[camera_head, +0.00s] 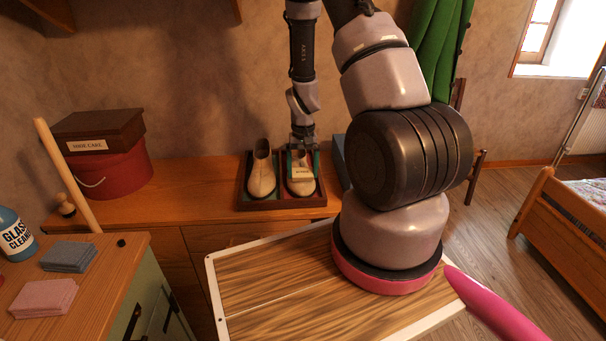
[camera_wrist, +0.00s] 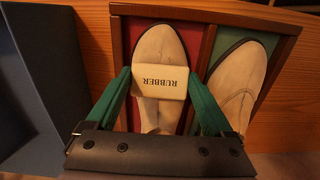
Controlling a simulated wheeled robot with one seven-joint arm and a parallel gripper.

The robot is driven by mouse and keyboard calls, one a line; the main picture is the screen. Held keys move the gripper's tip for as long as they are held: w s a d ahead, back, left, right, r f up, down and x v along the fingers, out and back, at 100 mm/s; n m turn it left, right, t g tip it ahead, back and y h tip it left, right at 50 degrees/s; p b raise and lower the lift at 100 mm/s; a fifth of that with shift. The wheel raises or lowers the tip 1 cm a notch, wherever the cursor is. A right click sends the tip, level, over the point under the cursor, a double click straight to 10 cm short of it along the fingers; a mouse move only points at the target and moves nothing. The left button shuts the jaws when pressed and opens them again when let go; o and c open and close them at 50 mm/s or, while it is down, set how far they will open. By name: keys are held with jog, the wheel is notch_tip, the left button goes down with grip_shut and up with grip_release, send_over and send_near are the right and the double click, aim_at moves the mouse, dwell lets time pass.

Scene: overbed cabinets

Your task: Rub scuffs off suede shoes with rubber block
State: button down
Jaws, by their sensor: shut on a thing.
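Two pale beige suede shoes stand side by side in a dark wooden tray (camera_head: 239,190) on the wooden cabinet top; the left shoe (camera_head: 262,176) is in the green-lined compartment. The right shoe (camera_head: 302,187) is in the red-lined one; in the wrist view it is the left shoe (camera_wrist: 158,48). My gripper (camera_wrist: 158,82) has green fingers shut on a cream block marked RUBBER (camera_wrist: 160,80). The block lies over the top of this shoe, at or very near its surface; I cannot tell whether they touch. The block hides part of the shoe. No clear scuffs show.
A blue box (camera_wrist: 30,90) stands close beside the tray. A brown shoe-care box (camera_head: 98,130) sits on a round red box (camera_head: 110,172) at the left. Folded cloths (camera_head: 68,256) and a glass cleaner bottle (camera_head: 14,236) are on the near-left cabinet. Bare cabinet top lies left of the tray.

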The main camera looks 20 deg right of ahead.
jog(key=shift+r, duration=0.1)
jog(key=shift+s+a+r, duration=0.1)
jog(key=shift+s+r, duration=0.25)
jog(key=shift+r, duration=0.55)
jog(key=shift+s+a+r, duration=0.1)
jog(key=shift+s+r, duration=0.2)
jog(key=shift+r, duration=0.65)
jog(key=shift+s+a+r, duration=0.1)
jog(key=shift+s+r, duration=0.25)
jog(key=shift+r, duration=0.55)
jog(key=r, duration=0.1)
jog(key=s+r, duration=0.1)
jog(key=shift+a+r, duration=0.2)
jog(key=shift+r, duration=0.2)
jog(key=shift+f, duration=0.1)
jog(key=shift+w+d+f, duration=0.1)
jog(key=shift+w+f, duration=0.25)
jog(key=shift+f, duration=0.85)
jog(key=shift+w+d+f, duration=0.15)
jog(key=shift+w+f, duration=0.2)
jog(key=shift+f, duration=0.8)
jog(key=shift+w+d+f, duration=0.1)
jog(key=shift+w+f, duration=0.25)
jog(key=shift+f, duration=0.85)
jog(key=shift+w+d+f, duration=0.1)
jog(key=shift+w+f, duration=0.25)
jog(key=shift+f, duration=0.5)
jog(key=shift+s, duration=0.1)
